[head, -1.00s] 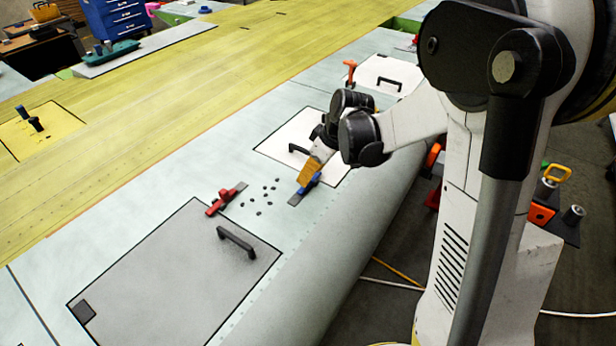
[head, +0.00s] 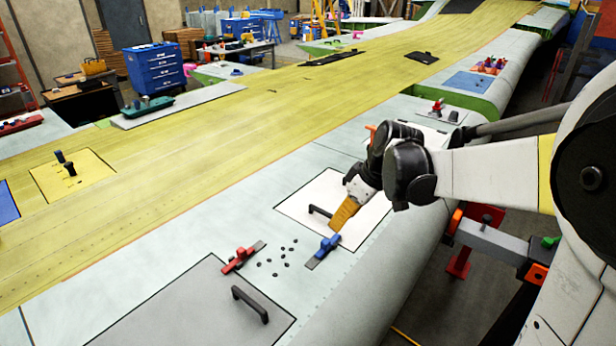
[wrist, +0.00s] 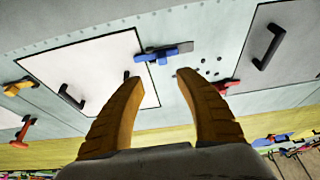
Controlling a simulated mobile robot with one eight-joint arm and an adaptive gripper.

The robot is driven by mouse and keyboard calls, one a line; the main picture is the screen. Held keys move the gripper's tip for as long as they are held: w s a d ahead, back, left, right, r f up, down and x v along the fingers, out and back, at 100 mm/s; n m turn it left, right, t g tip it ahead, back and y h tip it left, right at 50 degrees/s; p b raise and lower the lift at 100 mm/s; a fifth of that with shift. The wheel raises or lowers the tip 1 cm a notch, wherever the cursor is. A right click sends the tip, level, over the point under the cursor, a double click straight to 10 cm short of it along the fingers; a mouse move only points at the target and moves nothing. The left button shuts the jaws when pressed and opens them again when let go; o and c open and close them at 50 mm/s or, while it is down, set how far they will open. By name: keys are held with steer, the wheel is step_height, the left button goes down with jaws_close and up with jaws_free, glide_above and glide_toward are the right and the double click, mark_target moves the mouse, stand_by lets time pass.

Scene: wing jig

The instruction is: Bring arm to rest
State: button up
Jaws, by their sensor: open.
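My gripper (head: 345,212) has orange ribbed fingers and hangs over the wing surface, above the white panel (head: 378,214) near its front edge. In the wrist view the two fingers (wrist: 158,75) stand wide apart with nothing between them. A blue clamp (head: 325,250) lies just beyond the fingertips, apart from them as the wrist view (wrist: 165,54) shows. The white panel has a black handle (head: 320,211). My arm reaches in from the right and hides part of the panel's far side.
A red clamp (head: 240,258) and several small dark pieces (head: 287,248) lie on the wing near a grey panel (head: 190,310) with a black handle. A red stand (head: 460,262) is beside the wing's edge.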

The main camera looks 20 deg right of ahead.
steer(key=shift+s, duration=0.1)
steer(key=s+a+f+m+t+h+b, duration=0.1)
steer(key=s+a+f+m+b, duration=0.1)
steer(key=s, duration=0.4)
steer(key=s+a+f+m+t+h+b, duration=0.1)
steer(key=s+a+f+m+b, duration=0.1)
steer(key=s+f+b, duration=0.2)
steer(key=s+a+f+m+t+b, duration=0.1)
steer(key=s+a+f+m+b, duration=0.1)
steer(key=s+b, duration=0.5)
steer(key=shift+s+f+m+h, duration=0.4)
steer(key=shift+s+f+m, duration=0.2)
steer(key=shift+s+f, duration=0.2)
